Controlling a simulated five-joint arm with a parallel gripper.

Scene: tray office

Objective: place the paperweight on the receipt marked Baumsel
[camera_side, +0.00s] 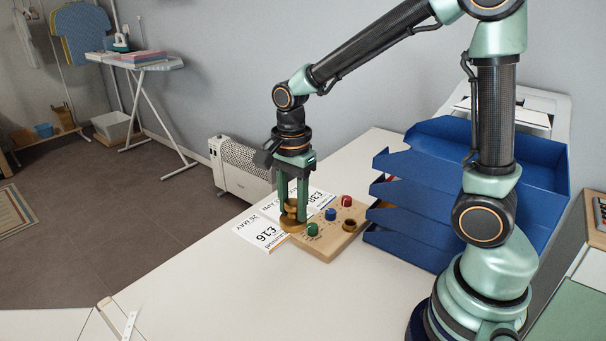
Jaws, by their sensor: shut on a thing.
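My gripper (292,208) points straight down over the front left edge of a wooden board (327,245). It is shut on a brass-coloured, stepped paperweight (290,223), partly covered by the fingers. I cannot tell whether the paperweight touches what is below it. White receipts lie on the table left of and behind the board. The nearest receipt (262,231) shows £16 and MAY, with a small name that seems to end in "aumsel". Another receipt (317,198), showing £38, lies farther back, partly hidden behind my gripper.
The wooden board carries a green knob (312,229), a blue knob (330,214), a red knob (346,201) and a brown ring-like piece (349,225). Stacked blue trays (410,226) stand close on the right. The table (230,290) is clear in front and left.

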